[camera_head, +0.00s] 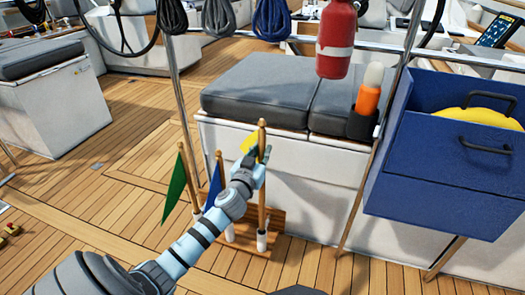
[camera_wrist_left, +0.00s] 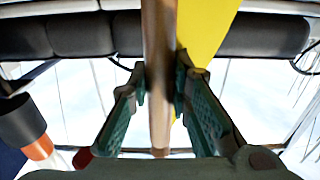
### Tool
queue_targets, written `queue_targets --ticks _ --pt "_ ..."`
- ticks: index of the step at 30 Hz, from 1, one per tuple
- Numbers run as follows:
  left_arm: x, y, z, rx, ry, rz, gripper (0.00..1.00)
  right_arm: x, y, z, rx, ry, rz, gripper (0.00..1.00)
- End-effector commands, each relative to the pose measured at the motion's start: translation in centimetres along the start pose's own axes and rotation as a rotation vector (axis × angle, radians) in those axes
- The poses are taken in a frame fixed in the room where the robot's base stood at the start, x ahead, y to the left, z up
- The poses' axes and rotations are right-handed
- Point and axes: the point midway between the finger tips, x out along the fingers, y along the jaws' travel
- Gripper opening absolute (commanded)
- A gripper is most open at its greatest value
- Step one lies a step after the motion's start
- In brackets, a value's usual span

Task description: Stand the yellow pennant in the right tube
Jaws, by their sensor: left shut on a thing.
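The yellow pennant (camera_head: 249,139) is upright on its wooden staff (camera_head: 262,192). My left gripper (camera_head: 261,156) is shut on the upper staff, just below its rounded top. In the left wrist view the staff (camera_wrist_left: 160,115) runs between the two green fingers, with the yellow cloth (camera_wrist_left: 203,25) beside it. The staff's lower end meets the white right tube (camera_head: 262,240) in the head view; I cannot tell how deep it sits. The wooden stand (camera_head: 246,246) also holds the green pennant (camera_head: 175,188) at left and the blue pennant (camera_head: 214,185) in the middle.
A grey-cushioned bench (camera_head: 258,88) stands behind the stand. A red extinguisher (camera_head: 336,40), an orange flare (camera_head: 369,92) in a dark holder and a blue box (camera_head: 440,160) are to the right. Coiled ropes (camera_head: 219,16) hang above. Open teak deck (camera_head: 110,215) lies left.

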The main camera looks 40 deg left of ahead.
Motion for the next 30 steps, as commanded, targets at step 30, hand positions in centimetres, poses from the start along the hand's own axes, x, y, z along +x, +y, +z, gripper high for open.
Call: queue_targets --ticks 30 --pt "0.0 0.0 8.2 0.0 0.002 -0.002 0.0 -5.2 -0.3 -0.8 -0.04 -0.029 0.001 0.63"
